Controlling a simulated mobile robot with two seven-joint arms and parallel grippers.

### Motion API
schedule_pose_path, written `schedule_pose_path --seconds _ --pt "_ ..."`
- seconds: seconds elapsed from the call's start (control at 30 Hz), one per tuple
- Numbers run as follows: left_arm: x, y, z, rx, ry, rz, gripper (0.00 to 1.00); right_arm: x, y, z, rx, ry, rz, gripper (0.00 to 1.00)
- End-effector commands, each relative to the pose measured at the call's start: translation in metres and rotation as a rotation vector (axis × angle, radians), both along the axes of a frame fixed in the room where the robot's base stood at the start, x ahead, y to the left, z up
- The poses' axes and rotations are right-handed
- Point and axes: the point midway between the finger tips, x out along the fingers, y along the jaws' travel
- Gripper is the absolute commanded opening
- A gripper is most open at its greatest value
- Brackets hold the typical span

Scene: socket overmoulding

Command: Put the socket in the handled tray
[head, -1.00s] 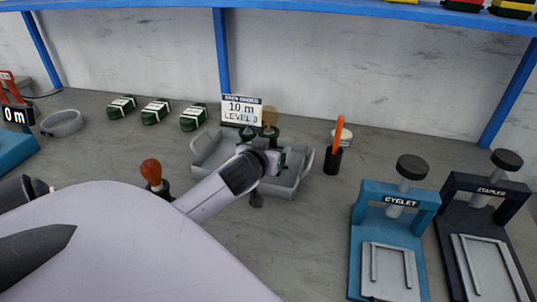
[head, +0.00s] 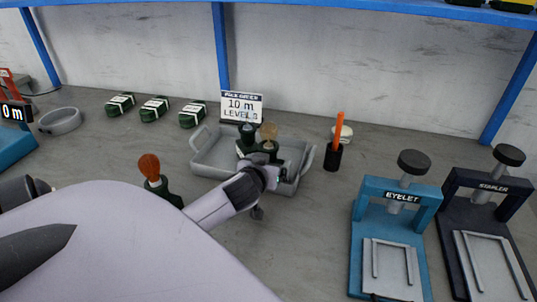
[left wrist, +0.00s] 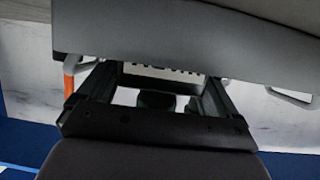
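The grey handled tray (head: 215,165) stands on the bench in the middle of the head view. My left gripper (head: 270,176) is at its front wall, reaching in. A dark green socket with a tan top (head: 268,131) shows just behind the gripper, low over or in the tray; the gripper hides its lower part and contact with the floor. Another dark green piece with a grey-blue top (head: 247,132) stands beside it. In the left wrist view, my left gripper's fingers (left wrist: 158,85) are apart, and a grey wall hides their tips. My right gripper is not in view.
A green piece with a brown-orange top (head: 150,168) stands left of the tray. Several green bundles (head: 154,108) lie behind. A holder with an orange stick (head: 333,156), the blue eyelet press (head: 385,195) and the dark stapler press (head: 480,205) stand right. A sign (head: 241,106) is behind the tray.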

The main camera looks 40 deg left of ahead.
Motion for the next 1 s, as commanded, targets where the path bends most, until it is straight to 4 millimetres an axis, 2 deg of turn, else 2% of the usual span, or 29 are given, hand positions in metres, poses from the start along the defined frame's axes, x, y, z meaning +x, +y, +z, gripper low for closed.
schedule_pose_path --seconds 0.27,0.37,0.8,1.0 --pt "0.000 0.000 0.005 0.001 0.000 0.000 0.93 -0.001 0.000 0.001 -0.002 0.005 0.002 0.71" --pt "-0.006 -0.004 0.005 -0.001 0.002 -0.001 0.93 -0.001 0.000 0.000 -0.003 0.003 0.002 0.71" --pt "-0.067 -0.034 0.034 -0.003 0.000 -0.001 0.93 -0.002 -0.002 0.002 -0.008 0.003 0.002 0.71" --pt "-0.089 -0.045 0.044 -0.002 0.000 -0.001 0.93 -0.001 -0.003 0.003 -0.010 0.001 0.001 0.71"
